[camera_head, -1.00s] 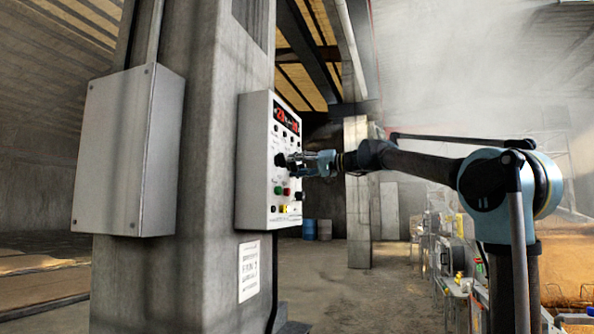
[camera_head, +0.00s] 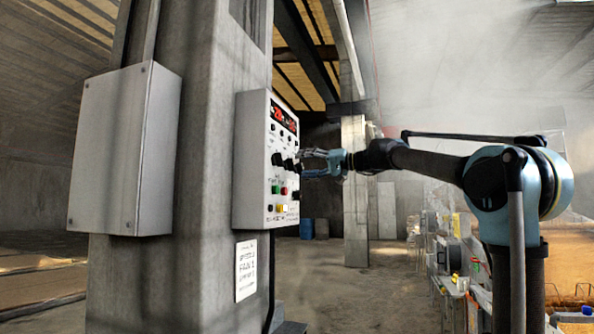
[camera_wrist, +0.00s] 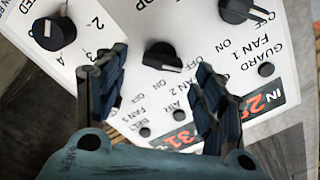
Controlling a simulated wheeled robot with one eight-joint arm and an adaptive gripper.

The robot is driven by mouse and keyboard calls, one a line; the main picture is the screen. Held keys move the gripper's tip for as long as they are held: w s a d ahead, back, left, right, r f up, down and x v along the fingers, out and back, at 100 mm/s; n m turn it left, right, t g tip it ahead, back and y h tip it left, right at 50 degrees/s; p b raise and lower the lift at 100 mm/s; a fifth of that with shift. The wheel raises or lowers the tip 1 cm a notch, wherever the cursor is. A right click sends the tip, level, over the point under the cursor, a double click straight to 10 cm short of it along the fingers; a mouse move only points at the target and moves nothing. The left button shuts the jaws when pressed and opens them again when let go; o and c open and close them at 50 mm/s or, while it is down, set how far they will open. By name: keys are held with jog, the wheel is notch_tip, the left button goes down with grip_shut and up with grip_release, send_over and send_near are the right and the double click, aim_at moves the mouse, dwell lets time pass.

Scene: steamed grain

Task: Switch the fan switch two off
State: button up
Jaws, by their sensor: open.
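A light control panel (camera_head: 253,160) is mounted on the concrete column, with black rotary knobs, coloured buttons and a red display. In the wrist view the panel appears upside down. The black knob by the "FAN 2" print (camera_wrist: 163,54) sits between the tips of my gripper (camera_wrist: 162,60). Its grip bar lies roughly across the picture. A finger is open on each side, apart from the knob as seen here. In the head view my gripper (camera_head: 304,160) is close to the panel's right side; contact cannot be told there.
Another knob (camera_wrist: 240,10) by the "FAN 1" print is at the top right, and a larger knob (camera_wrist: 54,33) is at the top left. A plain grey box (camera_head: 126,150) is on the column's left side. Open floor (camera_head: 330,290) lies right of the column.

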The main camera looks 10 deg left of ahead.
jog(key=d, duration=0.7)
jog(key=shift+s+d, duration=0.2)
jog(key=shift+s, duration=0.05)
jog(key=shift+f, duration=0.15)
